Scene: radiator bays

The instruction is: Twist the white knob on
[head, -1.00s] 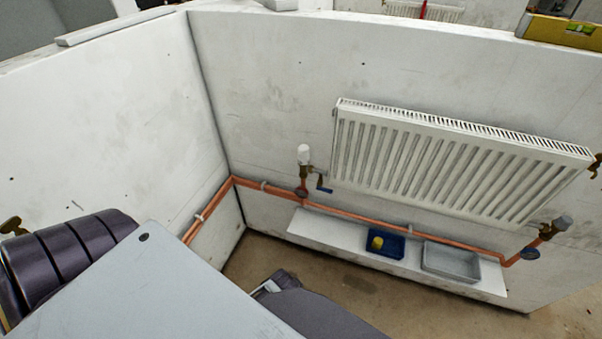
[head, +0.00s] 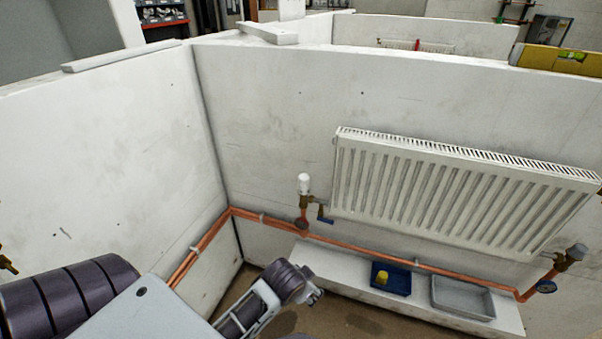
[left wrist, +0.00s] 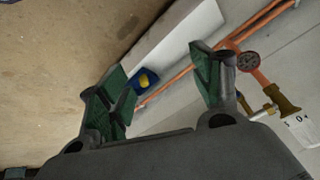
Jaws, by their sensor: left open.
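The white knob (head: 303,184) stands upright on the brass valve (head: 306,203) at the left end of the radiator (head: 440,195). In the left wrist view a white knob with dark markings (left wrist: 300,130) is partly cut off at the right edge, beside a brass fitting (left wrist: 285,104). My left gripper (left wrist: 165,76) is open with green-padded fingers apart and nothing between them. The knob is to the right of the fingers, apart from them. In the head view my left arm is low at the left, below the knob. My right gripper is not in view.
Copper pipes (head: 375,255) run along the wall under the radiator. A blue-handled lever (head: 324,214) is beside the valve. Below, a white ledge (head: 330,262) holds a blue tray (head: 392,279) with a yellow item and a grey tray (head: 463,297). Another valve (head: 568,257) is at the right.

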